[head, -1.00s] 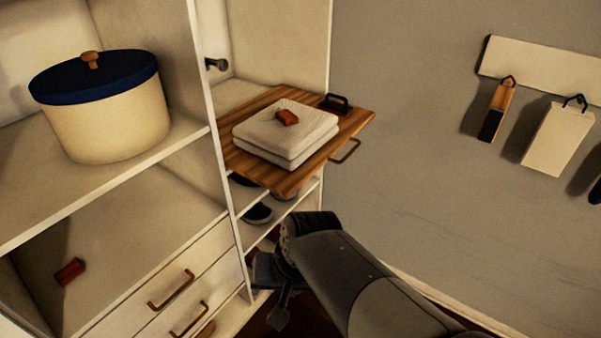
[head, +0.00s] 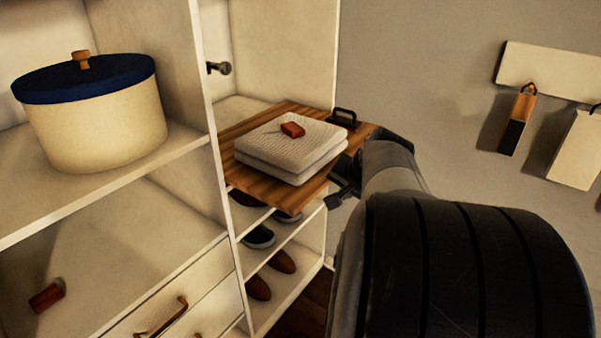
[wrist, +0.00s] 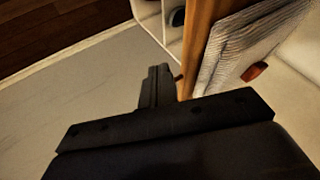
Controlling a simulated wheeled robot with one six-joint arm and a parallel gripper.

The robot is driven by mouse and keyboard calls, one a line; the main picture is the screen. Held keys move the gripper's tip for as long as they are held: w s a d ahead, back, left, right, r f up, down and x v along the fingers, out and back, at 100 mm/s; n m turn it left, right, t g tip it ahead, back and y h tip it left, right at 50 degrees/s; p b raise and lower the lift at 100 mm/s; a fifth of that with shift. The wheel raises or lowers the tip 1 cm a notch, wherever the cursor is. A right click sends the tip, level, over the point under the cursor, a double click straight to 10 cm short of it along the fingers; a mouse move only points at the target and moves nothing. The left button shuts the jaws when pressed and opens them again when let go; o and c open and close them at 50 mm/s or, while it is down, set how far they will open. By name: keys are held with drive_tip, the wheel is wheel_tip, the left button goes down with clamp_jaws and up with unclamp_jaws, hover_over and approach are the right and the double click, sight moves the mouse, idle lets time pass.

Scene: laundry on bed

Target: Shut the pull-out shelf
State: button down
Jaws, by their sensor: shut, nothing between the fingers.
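The pull-out shelf (head: 262,118) is a brown wooden board that sticks out of the tall right-hand compartment of the white wardrobe. A folded, light knitted stack (head: 290,150) lies on it with a small red-brown block (head: 292,130) on top. My gripper (head: 345,180) is shut and empty at the shelf's front edge.
A cream pot with a blue lid (head: 95,120) stands on the left shelf. Shoes (head: 262,236) sit on racks below the pull-out shelf. Drawers with handles (head: 162,318) are at lower left. A wall rack (head: 550,75) with hanging items is at right.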

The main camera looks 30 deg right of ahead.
sight(290, 199)
drive_tip(key=w+f, duration=0.5)
drive_tip(key=w, duration=0.2)
drive_tip(key=shift+w+a+f+p, duration=0.2)
drive_tip(key=shift+w+a+p, duration=0.05)
drive_tip(key=shift+w+p, duration=0.1)
